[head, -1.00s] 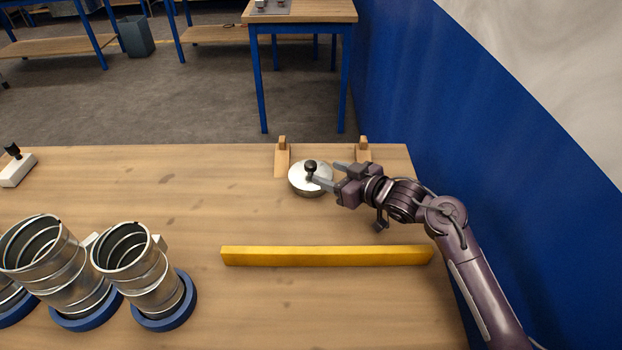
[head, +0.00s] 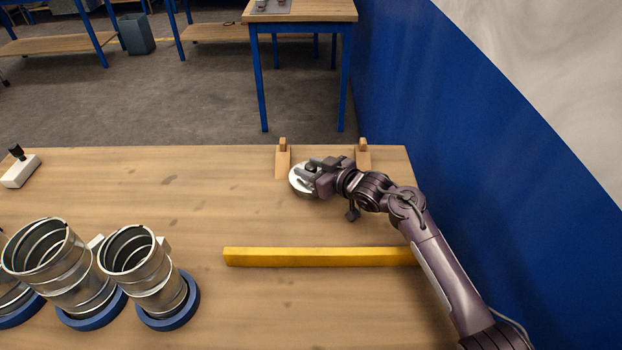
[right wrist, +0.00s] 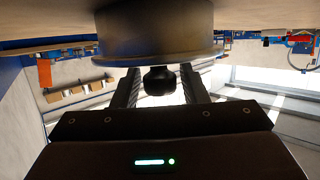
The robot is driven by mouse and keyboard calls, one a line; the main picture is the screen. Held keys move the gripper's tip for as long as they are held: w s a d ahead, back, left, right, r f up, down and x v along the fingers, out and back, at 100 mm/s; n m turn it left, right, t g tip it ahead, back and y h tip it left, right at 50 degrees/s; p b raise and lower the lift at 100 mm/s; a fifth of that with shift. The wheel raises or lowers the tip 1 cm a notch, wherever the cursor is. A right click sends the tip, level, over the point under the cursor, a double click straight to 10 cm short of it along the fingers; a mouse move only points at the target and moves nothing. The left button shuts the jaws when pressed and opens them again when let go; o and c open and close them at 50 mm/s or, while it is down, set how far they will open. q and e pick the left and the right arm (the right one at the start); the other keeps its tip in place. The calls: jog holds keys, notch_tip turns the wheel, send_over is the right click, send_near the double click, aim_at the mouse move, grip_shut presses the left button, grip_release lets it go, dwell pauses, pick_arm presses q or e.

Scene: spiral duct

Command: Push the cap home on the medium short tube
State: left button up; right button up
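The silver cap (head: 299,185) lies on the table near its far edge, partly hidden by my right gripper (head: 309,166). In the right wrist view the grey cap (right wrist: 155,32) is seen close up, with its dark knob (right wrist: 160,82) between my right gripper's two fingers (right wrist: 160,90). The fingers are apart, with a narrow gap on each side of the knob. Silver spiral tubes stand at the left: a narrower one (head: 152,284) and a wider one (head: 58,276). I cannot tell which is the medium short tube. My left gripper is not in view.
Two wooden blocks (head: 283,163) (head: 363,158) stand behind the cap. A yellow bar (head: 315,257) lies in front of it. The tubes sit in blue rings (head: 170,322). A white block with a black knob (head: 20,172) is at far left. The table's middle is clear.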

jog(key=c, duration=0.7)
jog(key=shift+c, duration=0.5)
jog(key=shift+r, duration=0.15)
